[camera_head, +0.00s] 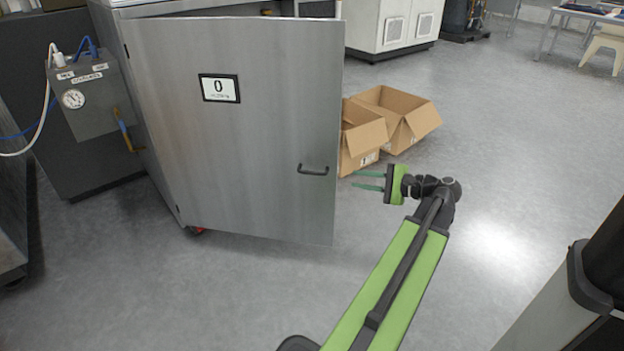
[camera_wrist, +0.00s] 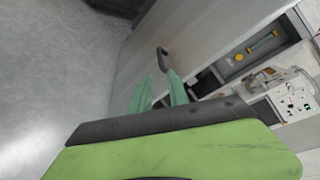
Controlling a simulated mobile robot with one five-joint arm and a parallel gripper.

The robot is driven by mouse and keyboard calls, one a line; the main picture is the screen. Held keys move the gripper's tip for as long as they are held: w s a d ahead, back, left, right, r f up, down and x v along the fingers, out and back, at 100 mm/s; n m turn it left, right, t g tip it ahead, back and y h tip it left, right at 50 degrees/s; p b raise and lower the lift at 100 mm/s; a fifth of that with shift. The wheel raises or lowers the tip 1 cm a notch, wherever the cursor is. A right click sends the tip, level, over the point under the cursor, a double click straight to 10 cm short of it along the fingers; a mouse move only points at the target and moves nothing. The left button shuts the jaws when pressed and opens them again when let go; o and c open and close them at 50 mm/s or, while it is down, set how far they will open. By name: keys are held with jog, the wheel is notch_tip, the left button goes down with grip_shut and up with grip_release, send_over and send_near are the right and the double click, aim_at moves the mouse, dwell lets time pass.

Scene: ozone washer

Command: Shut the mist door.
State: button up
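The mist door (camera_head: 240,130) is a large grey metal panel with a small label reading "0" and a dark bar handle (camera_head: 313,170) near its right edge. It appears to stand ajar, its right side swung out from the cabinet. My gripper (camera_head: 370,180) is just right of the door's free edge, at about handle height, fingers pointing left. Its two teal fingers are apart with nothing between them. In the wrist view, the handle (camera_wrist: 163,58) is just beyond the open fingertips (camera_wrist: 158,82), with no clear contact. The door face (camera_wrist: 150,45) runs past it.
Two open cardboard boxes (camera_head: 400,115) stand on the floor behind the door's right edge. A grey gauge box (camera_head: 90,100) with hoses is at the left. The floor (camera_head: 500,150) to the right is clear. The wrist view shows a control panel (camera_wrist: 292,98).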

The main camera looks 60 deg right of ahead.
aim_at(315, 173)
jog(key=b+x, duration=0.3)
jog(key=x, duration=1.4)
jog(key=shift+w+f+b, duration=0.15)
jog(key=shift+w+b, duration=0.1)
jog(key=shift+b, duration=0.1)
grip_shut()
dwell(0.4)
